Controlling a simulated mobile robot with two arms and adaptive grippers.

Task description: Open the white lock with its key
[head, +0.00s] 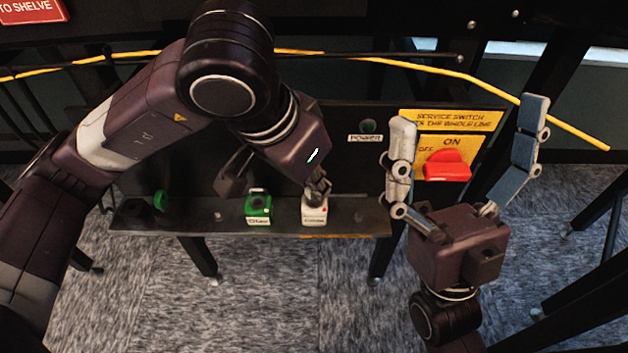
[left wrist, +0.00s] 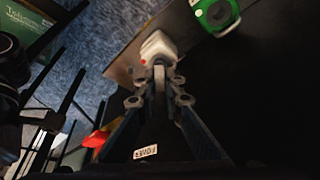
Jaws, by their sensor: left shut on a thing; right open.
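My left gripper (head: 318,187) points down at the lock's top and is shut on a small pale piece (left wrist: 160,80), which looks like the key. The fingers hide most of it, so I cannot tell how deep it sits in the lock. My right gripper (head: 468,113) is open and empty, its fingers spread on either side of the red switch in the head view.
A green lock (head: 258,204) stands left of the white one, and a green piece (head: 160,202) is at the shelf's left. The red service switch (head: 447,166) is on a yellow plate at right. A yellow cable (head: 400,63) runs behind.

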